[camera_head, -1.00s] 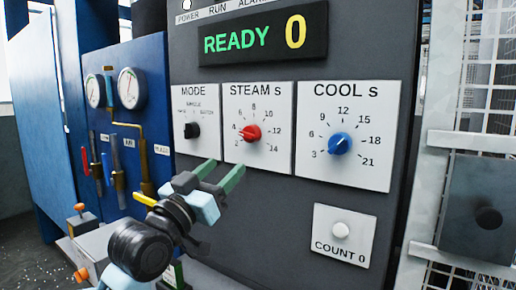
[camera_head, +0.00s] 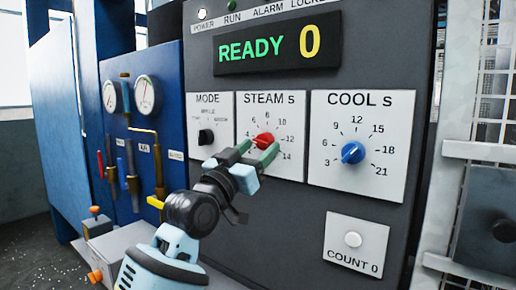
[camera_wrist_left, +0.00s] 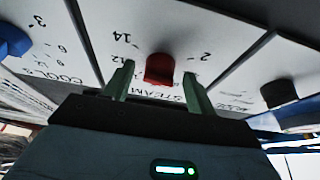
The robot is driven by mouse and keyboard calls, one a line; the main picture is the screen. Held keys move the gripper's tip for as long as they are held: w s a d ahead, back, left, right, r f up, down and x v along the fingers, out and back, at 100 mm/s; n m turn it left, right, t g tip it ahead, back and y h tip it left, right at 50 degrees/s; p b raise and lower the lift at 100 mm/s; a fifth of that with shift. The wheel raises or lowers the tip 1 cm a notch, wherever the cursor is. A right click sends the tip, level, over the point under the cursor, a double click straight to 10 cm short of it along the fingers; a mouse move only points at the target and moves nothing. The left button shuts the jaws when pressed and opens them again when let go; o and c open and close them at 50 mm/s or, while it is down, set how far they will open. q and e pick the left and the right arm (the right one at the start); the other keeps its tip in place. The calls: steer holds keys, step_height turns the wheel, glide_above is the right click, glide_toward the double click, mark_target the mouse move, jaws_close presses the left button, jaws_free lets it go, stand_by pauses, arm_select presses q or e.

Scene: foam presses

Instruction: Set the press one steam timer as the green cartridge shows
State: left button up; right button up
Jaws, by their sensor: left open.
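The red steam timer knob (camera_head: 264,140) sits on the white STEAM s dial plate (camera_head: 289,106). My left gripper (camera_head: 257,149) is open at this knob, its green fingers just below and in front of it. In the left wrist view the red knob (camera_wrist_left: 160,69) shows between the two open fingertips (camera_wrist_left: 159,72), with a gap on each side. The fingers hide part of the dial, and I cannot read the knob's setting clearly. The panel display (camera_head: 278,44) reads READY 0. No green cartridge is in view. My right gripper is not in view.
The black MODE knob (camera_head: 206,137) is left of the steam dial and the blue COOL knob (camera_head: 353,152) right of it. A white COUNT button (camera_head: 353,239) is lower right. Gauges (camera_head: 145,94) and valve levers (camera_head: 112,172) stand on the blue panel at left.

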arm_select(q)
steer(key=shift+w+d+r, duration=0.15)
steer(key=shift+w+d, duration=0.1)
steer(key=shift+w, duration=0.05)
steer(key=c, duration=1)
steer(key=shift+o, duration=0.2)
